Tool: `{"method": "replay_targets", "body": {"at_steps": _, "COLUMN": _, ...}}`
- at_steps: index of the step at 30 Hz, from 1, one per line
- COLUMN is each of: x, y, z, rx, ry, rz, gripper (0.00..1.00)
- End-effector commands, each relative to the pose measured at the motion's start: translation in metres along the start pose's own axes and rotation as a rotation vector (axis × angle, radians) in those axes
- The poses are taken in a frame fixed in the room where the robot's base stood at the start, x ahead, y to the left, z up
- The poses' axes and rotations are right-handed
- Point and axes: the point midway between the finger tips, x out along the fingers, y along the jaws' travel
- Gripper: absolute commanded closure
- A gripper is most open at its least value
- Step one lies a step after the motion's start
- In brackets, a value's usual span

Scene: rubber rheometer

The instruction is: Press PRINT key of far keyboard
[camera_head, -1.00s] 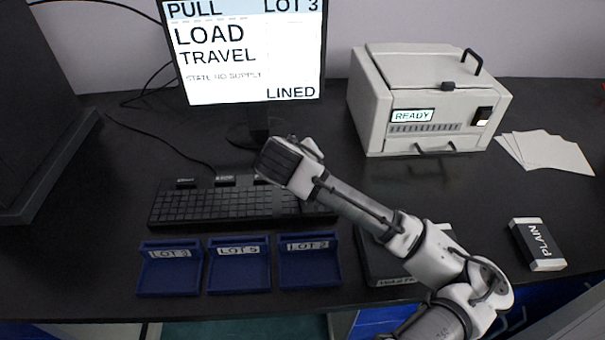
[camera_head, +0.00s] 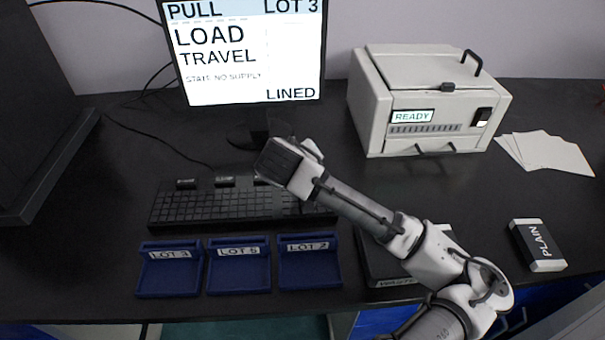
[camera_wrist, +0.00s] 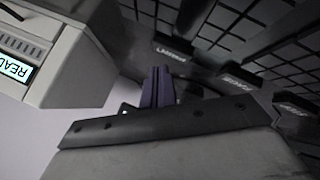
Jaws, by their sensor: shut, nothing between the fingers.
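The black keyboard (camera_head: 215,205) lies below the monitor in the head view, with raised labelled keys along its back edge. The left key (camera_head: 186,183) and middle key (camera_head: 224,181) show there; a right one is partly covered by my gripper (camera_head: 284,163). In the wrist view, three labelled keys (camera_wrist: 173,50) (camera_wrist: 239,80) (camera_wrist: 293,108) stand in a row; their lettering is too blurred to read surely. My gripper's fingers (camera_wrist: 157,78) are shut and empty, close to the nearest of these keys. I cannot tell whether they touch it. The head view hides the fingertips.
The monitor (camera_head: 245,55) stands behind the keyboard. A grey machine reading READY (camera_head: 428,105) is at the right. Three blue lot trays (camera_head: 238,280) sit in front of the keyboard. A PLAIN box (camera_head: 537,245) and paper sheets (camera_head: 545,152) lie at the right.

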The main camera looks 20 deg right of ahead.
Motion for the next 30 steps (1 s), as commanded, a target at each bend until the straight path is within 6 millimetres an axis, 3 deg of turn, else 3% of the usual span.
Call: {"method": "replay_targets", "body": {"at_steps": 30, "x": 0.0058, "y": -0.0042, "z": 0.0041, "rx": 0.000, "ry": 0.000, "rz": 0.000, "gripper": 1.00}}
